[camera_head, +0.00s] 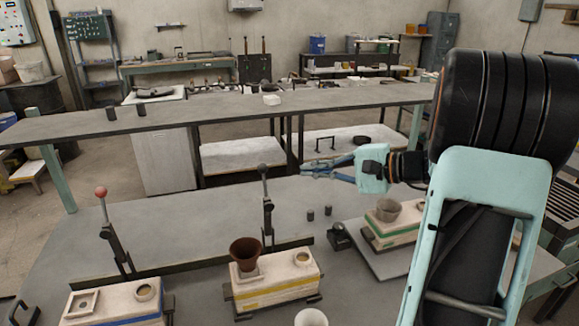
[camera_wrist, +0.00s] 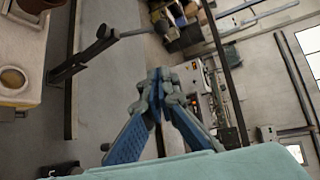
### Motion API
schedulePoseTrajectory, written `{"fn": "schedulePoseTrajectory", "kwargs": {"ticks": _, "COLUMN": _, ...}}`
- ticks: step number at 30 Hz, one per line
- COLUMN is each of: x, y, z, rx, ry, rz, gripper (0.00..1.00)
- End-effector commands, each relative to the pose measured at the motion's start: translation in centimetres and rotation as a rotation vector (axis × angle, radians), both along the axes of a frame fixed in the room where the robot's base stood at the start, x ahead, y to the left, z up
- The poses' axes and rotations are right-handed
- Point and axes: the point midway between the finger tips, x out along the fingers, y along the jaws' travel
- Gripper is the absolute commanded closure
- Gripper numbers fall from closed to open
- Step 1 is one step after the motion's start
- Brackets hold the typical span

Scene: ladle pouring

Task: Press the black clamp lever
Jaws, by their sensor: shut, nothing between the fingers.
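In the head view a black clamp lever (camera_head: 268,215) stands upright behind the mould with the yellow stripe (camera_head: 278,292), its grey knob at the top. My gripper (camera_head: 305,170) is shut and empty, pointing left, to the right of the lever's upper end with a gap between them. In the wrist view my gripper's (camera_wrist: 156,78) blue fingers meet at the tips. The lever (camera_wrist: 92,50) shows there at upper left, apart from the fingers. A second lever (camera_head: 115,240) with a red knob stands farther left, behind the mould with the blue stripe (camera_head: 118,305).
A brown funnel-like cup (camera_head: 245,253) sits on the yellow-striped mould. A long grey bench (camera_head: 220,110) lies behind.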

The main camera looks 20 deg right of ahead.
Motion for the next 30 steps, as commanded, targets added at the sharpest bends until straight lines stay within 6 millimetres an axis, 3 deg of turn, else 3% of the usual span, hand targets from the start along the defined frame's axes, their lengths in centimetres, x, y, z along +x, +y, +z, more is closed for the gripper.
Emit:
{"fn": "schedulePoseTrajectory", "kwargs": {"ticks": 6, "x": 1.3, "y": 0.1, "z": 0.3, "rx": 0.037, "ry": -0.052, "rz": -0.025, "gripper": 1.00}}
{"fn": "schedulePoseTrajectory", "kwargs": {"ticks": 20, "x": 1.6, "y": 0.4, "z": 0.3, "rx": 0.039, "ry": -0.056, "rz": -0.025, "gripper": 1.00}}
{"fn": "schedulePoseTrajectory", "kwargs": {"ticks": 30, "x": 5.7, "y": 4.6, "z": -0.7, "rx": 0.039, "ry": -0.055, "rz": -0.021, "gripper": 1.00}}
